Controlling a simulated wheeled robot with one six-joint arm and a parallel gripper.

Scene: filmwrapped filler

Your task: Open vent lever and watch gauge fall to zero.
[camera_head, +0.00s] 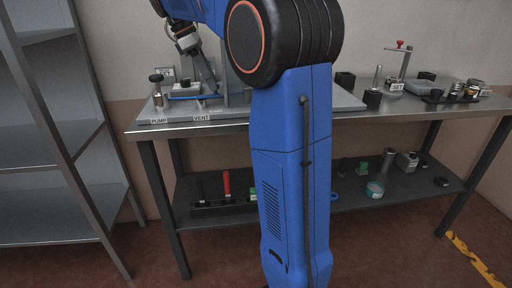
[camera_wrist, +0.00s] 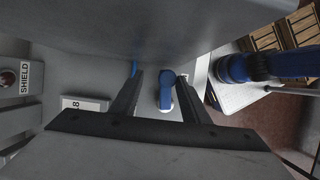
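A blue lever (camera_wrist: 166,88) with a pale round end lies between the fingers of my gripper (camera_wrist: 160,82) in the wrist view. The fingers are apart, one on each side, with visible gaps. In the head view my gripper (camera_head: 213,90) reaches down above the bench near the VENT label (camera_head: 201,118); a blue strip (camera_head: 185,98) shows beside it, and I cannot tell if it is the lever. A small pale display (camera_wrist: 85,104), likely the gauge, seems to read 1.8, partly covered by my gripper in the wrist view.
A knob stands by the PUMP label (camera_head: 159,121). A red button by the SHIELD label (camera_wrist: 25,78) is at left in the wrist view. My arm hides the bench's middle. Metal shelves (camera_head: 60,150) stand at left.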

